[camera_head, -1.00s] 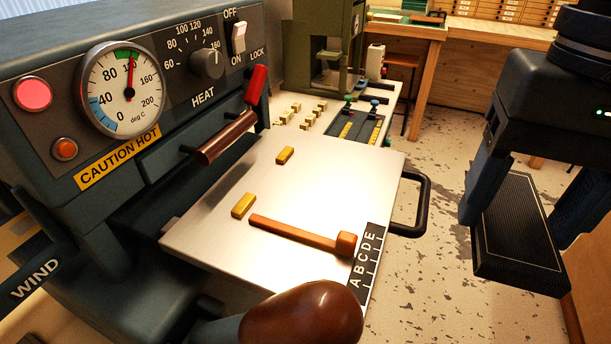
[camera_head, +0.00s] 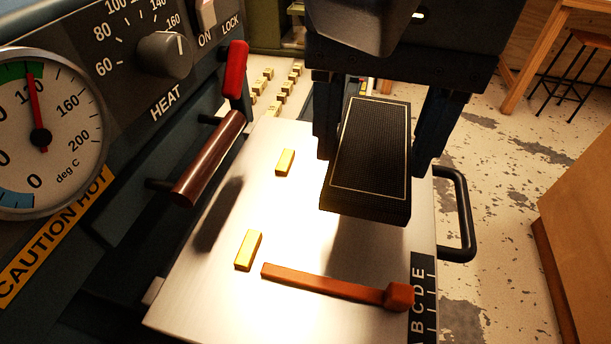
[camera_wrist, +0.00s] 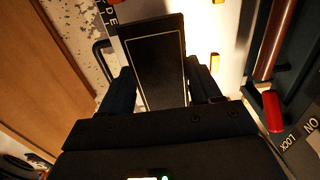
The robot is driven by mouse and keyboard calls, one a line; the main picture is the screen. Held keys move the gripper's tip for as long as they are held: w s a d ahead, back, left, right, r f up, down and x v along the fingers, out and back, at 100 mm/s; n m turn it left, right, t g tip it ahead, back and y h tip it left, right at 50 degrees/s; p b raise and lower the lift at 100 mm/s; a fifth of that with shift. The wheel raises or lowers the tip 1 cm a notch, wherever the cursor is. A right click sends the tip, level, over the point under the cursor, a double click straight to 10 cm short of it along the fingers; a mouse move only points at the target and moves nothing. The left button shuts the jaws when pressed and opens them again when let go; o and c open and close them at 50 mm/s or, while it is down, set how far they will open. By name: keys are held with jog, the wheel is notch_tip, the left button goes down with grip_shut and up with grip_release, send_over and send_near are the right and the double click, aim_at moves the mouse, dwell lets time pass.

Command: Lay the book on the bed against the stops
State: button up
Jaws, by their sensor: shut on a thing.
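The book (camera_head: 370,155) is black with a thin gold border line on its cover. My gripper (camera_head: 385,140) is shut on the book, one finger at each long side, and holds it above the right part of the bed. The book also shows between the fingers in the wrist view (camera_wrist: 158,65). The bed (camera_head: 320,240) is a bright flat metal plate. Two brass stops stand on it, a far one (camera_head: 285,162) and a near one (camera_head: 248,250), both left of the book and apart from it. The book's shadow falls on the plate below it.
An orange-brown bar with a block end (camera_head: 335,284) lies across the near part of the bed, by a lettered scale (camera_head: 423,290). A dark handle (camera_head: 460,215) sticks out at the right. The machine's brown lever (camera_head: 210,158) and gauge (camera_head: 40,135) stand left.

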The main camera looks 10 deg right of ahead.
send_over(308, 212)
notch_tip(308, 212, down, 3)
jog(key=shift+r, duration=0.1)
jog(key=shift+f, duration=2.05)
jog(key=shift+f, duration=0.2)
jog(key=o, duration=1.1)
notch_tip(308, 212, up, 12)
jog(key=shift+r+p, duration=0.25)
jog(key=shift+p, duration=0.15)
